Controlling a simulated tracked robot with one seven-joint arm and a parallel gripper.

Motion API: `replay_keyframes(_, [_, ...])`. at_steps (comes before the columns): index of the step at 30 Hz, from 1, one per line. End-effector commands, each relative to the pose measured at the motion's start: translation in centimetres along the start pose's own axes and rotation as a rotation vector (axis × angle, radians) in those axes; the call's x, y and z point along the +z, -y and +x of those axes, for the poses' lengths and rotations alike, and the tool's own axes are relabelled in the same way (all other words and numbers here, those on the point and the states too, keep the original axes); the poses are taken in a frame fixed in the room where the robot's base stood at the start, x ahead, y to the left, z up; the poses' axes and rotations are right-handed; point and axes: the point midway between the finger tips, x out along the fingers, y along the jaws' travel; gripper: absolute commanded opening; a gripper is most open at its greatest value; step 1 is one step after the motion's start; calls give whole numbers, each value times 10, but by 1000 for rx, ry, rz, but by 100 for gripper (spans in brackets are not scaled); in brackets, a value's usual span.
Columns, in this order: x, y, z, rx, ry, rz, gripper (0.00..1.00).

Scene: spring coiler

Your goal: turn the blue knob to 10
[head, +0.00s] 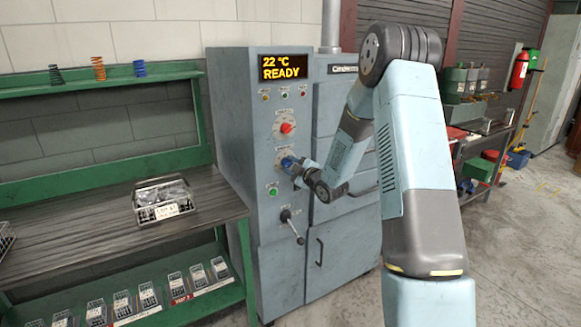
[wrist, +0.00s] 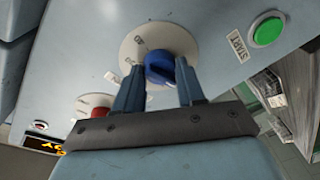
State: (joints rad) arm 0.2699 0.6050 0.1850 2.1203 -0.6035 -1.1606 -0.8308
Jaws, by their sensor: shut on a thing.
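The blue knob (wrist: 160,68) sits at the centre of a round pale dial with printed numbers (wrist: 135,45) in the wrist view. My gripper (wrist: 158,85) has one finger on each side of the knob and is shut on it. In the head view my gripper (head: 297,167) reaches the front of the grey machine, and the blue knob (head: 287,161) shows just beside its fingers. The dial's numbers are too small and partly covered, so I cannot tell the knob's setting.
A red knob (head: 287,128) is above the blue one, and a green button (head: 273,191) marked START in the wrist view is below. A lever (head: 290,220) sticks out lower down. The display (head: 283,67) reads 22 °C READY. A green-framed bench (head: 110,225) stands at left.

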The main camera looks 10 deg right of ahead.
Motion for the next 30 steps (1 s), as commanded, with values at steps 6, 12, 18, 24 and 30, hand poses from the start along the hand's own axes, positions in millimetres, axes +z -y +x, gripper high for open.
replay_keyframes(6, [0, 3, -1, -1, -2, 44, 8])
replay_keyframes(12, [1, 3, -1, 9, -8, 156, 8])
replay_keyframes(18, [2, 4, -1, 25, -19, 328, 8])
replay_keyframes(24, [2, 4, -1, 43, -29, 507, 8])
replay_keyframes(30, [2, 4, -1, 58, -40, 662, 8])
